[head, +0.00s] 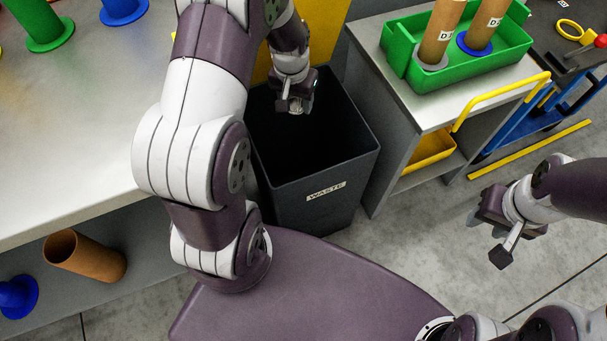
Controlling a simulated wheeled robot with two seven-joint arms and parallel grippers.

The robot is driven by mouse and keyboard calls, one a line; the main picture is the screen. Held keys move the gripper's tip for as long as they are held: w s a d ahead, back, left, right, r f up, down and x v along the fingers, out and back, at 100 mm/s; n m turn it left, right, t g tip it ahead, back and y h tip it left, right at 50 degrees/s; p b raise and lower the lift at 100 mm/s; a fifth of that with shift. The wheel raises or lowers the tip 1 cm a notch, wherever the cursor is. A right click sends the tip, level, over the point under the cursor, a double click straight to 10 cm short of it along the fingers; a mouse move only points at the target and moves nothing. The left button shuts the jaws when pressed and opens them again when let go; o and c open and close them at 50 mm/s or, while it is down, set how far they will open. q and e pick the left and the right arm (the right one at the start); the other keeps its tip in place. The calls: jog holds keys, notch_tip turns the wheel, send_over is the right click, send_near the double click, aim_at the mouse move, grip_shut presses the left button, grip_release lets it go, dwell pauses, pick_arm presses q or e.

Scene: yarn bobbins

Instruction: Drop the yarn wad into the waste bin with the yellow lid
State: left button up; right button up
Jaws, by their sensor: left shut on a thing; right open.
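The dark waste bin (318,199), with a white label reading WASTE, stands on the floor between the table and a grey cabinet. Its yellow lid (325,32) stands up at the back, so the bin is open. My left gripper (295,106) points down over the bin's opening. It is shut on a small greyish thing, likely the yarn wad, of which little can be made out. My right gripper (488,237) is open and empty, off to the right above the floor.
The grey table (85,130) holds green and blue bobbins at left. A grey cabinet (385,80) right of the bin carries a green tray (405,62) with two brown tubes. A blue cart (520,120) stands further right. A brown tube (85,255) lies on the lower shelf.

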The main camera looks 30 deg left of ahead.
pick_arm(q)
notch_tip(320, 180, down, 4)
jog(key=b, duration=0.3)
jog(key=shift+f, duration=0.25)
jog(key=shift+r, duration=0.1)
pick_arm(e)
notch_tip(320, 180, down, 4)
jog(key=shift+f, duration=0.1)
pick_arm(q)
jog(key=o, duration=1.1)
jog(key=shift+r, duration=0.1)
jog(key=r+p, duration=0.1)
jog(key=r, duration=0.3)
jog(key=s+r+p, duration=0.1)
jog(key=r+p, duration=0.1)
jog(key=r, duration=0.2)
jog(key=r+p, duration=0.1)
jog(key=r, duration=0.3)
jog(key=shift+s+d+r+p, duration=0.1)
jog(key=shift+s+r+p, duration=0.15)
jog(key=shift+s+p, duration=0.05)
pick_arm(e)
notch_tip(320, 180, up, 5)
jog(key=shift+f, duration=0.15)
pick_arm(q)
jog(key=shift+f, duration=0.1)
